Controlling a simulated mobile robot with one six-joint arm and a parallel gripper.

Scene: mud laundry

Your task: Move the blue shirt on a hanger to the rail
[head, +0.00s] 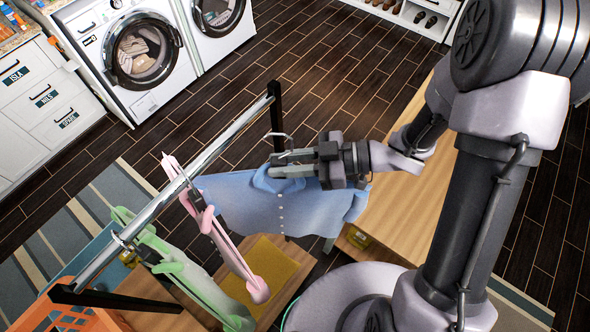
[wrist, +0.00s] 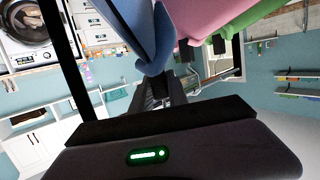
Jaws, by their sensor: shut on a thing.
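The blue shirt (head: 285,205) hangs from its hanger, buttons showing, in the head view. My gripper (head: 292,163) is shut on the hanger at the shirt's collar, and its jaws hide part of it. The hanger's metal hook (head: 279,137) stands up beside the jaws, close to the rail's far black post; it appears apart from the rail. The silver rail (head: 190,172) runs slantwise from lower left to that post. In the wrist view the blue shirt (wrist: 128,22) fills the top middle, close to my gripper (wrist: 167,85).
The rail's far part looks clear. A wooden bench (head: 405,215) stands right, an orange basket (head: 65,312) at lower left. Washing machines (head: 145,50) stand behind.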

